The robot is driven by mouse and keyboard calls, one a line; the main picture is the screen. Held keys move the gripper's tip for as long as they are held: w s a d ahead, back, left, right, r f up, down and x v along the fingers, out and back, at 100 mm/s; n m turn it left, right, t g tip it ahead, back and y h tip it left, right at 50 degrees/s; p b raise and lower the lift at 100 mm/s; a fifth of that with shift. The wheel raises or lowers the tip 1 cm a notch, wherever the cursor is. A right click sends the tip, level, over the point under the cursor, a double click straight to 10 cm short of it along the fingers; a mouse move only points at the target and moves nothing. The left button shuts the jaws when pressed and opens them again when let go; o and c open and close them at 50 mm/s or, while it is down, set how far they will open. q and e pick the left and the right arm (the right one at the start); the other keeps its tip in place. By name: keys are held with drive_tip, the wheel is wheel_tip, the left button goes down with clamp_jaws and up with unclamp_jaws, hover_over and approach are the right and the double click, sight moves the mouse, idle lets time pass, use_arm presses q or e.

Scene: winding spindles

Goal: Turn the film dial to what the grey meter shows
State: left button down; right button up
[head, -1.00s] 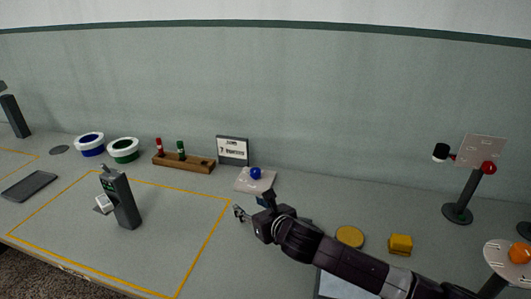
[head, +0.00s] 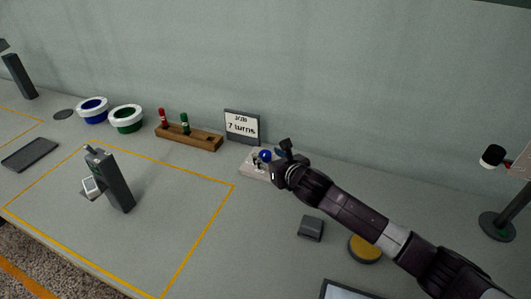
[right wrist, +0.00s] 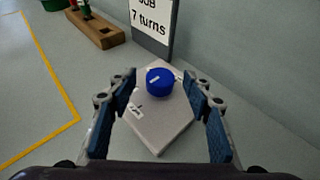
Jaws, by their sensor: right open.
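A blue dial (head: 265,155) with a white mark sits on a pale plate (head: 252,172) near the wall. It also shows in the right wrist view, where the blue dial (right wrist: 160,82) stands on the tilted-looking plate (right wrist: 155,127). My right gripper (head: 272,165) is open at the dial. In the right wrist view its blue-padded fingers are either side of the dial, with gaps visible. A dark grey upright device (head: 113,181) with a small pale part stands inside the yellow outline; it may be the grey meter. Its reading is too small to tell. My left gripper is out of view.
A sign (head: 242,126) reading "JOB 7 turns" stands behind the plate. A wooden rack (head: 190,138) holds red and green spindles. Blue and green round dishes are further left. A small grey block (head: 311,228) and yellow disc (head: 366,248) lie below my arm.

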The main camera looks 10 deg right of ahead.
sight(265, 153)
drive_tip(key=shift+w+a+f, duration=0.1)
drive_tip(key=shift+w+f, duration=0.2)
drive_tip(key=shift+w, duration=0.3)
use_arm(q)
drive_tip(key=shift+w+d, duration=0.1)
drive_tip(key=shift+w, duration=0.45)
use_arm(e)
drive_tip(key=shift+x, duration=0.85)
drive_tip(key=c, duration=1.2)
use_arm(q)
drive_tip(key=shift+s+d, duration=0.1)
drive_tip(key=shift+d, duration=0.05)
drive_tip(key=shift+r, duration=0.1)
